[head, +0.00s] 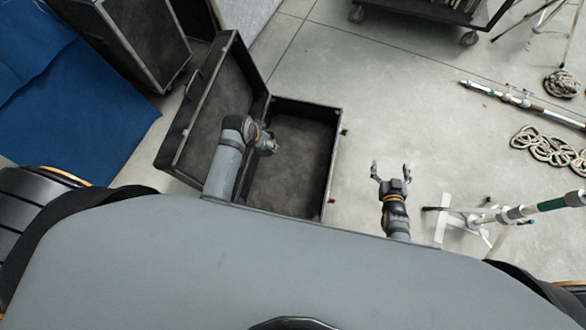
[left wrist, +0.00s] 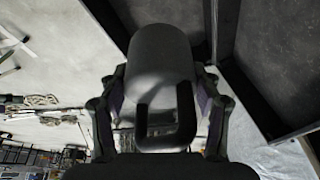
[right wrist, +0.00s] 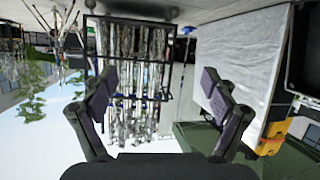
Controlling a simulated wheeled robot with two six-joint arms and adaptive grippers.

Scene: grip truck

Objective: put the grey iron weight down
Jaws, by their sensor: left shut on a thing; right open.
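The grey iron weight (left wrist: 162,58) is a dark cylinder with a looped handle, seen large in the left wrist view. My left gripper (left wrist: 156,88) is shut on it, one finger on each side. In the head view my left gripper (head: 268,143) is over the open black case (head: 300,165); the weight is mostly hidden there by my arm. The visible case floor looks bare. My right gripper (head: 391,172) is open and empty, to the right of the case; its spread fingers also show in the right wrist view (right wrist: 157,88).
The case's raised lid (head: 220,105) stands on its left side. A blue mat (head: 75,110) and a dark box (head: 125,40) are further left. A white stand (head: 460,215), ropes (head: 548,148) and poles (head: 515,100) are on the right. Concrete floor behind my right gripper is clear.

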